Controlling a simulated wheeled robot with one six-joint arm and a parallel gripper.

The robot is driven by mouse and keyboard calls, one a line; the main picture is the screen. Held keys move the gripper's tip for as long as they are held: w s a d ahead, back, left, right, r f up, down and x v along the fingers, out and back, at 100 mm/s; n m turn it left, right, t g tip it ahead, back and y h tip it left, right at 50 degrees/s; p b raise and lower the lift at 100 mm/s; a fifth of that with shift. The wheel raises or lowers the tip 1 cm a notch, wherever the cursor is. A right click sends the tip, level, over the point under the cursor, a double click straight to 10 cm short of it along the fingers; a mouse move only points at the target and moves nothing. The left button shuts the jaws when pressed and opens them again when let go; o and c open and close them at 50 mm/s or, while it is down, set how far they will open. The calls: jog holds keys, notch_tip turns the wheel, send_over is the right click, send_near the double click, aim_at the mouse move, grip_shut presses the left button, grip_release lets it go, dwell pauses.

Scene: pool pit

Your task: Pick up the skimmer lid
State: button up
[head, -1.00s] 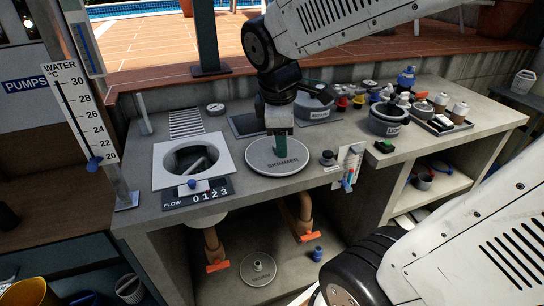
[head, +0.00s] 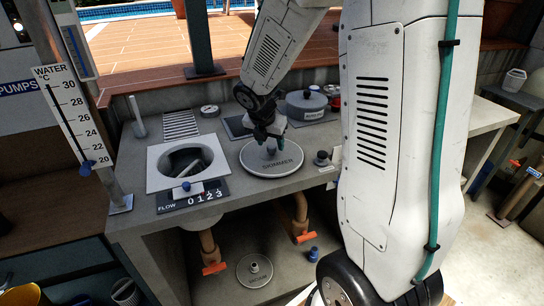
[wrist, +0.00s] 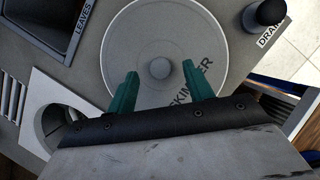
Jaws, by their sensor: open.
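The skimmer lid (head: 272,165) is a round light grey disc marked SKIMMER, lying flat on the grey counter. It has a small round knob at its centre, seen clearly in the wrist view (wrist: 160,68). My gripper (head: 270,140) is above the lid, by the knob. In the wrist view the two green fingers (wrist: 160,83) are apart, one to each side and just short of the knob, with nothing between them. A square frame with a round opening (head: 187,161) is set in the counter left of the lid. My arm hides the counter's right part.
A dark knob marked DRAIN (wrist: 270,12) is right of the lid. A lidded grey pot (head: 306,104) and a LEAVES tray (wrist: 50,25) are behind.

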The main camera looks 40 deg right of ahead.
jog(key=shift+x, duration=0.9)
grip_shut()
jog(key=shift+r, duration=0.1)
jog(key=shift+r, duration=0.55)
notch_tip(320, 180, up, 2)
jog(key=shift+w+r, duration=0.1)
jog(key=shift+r, duration=0.05)
jog(key=s+a+r, duration=0.1)
jog(key=s+a, duration=0.7)
jog(key=s, duration=0.5)
jog(key=shift+s+r, duration=0.25)
jog(key=shift+s, duration=0.15)
jog(key=shift+a, duration=0.15)
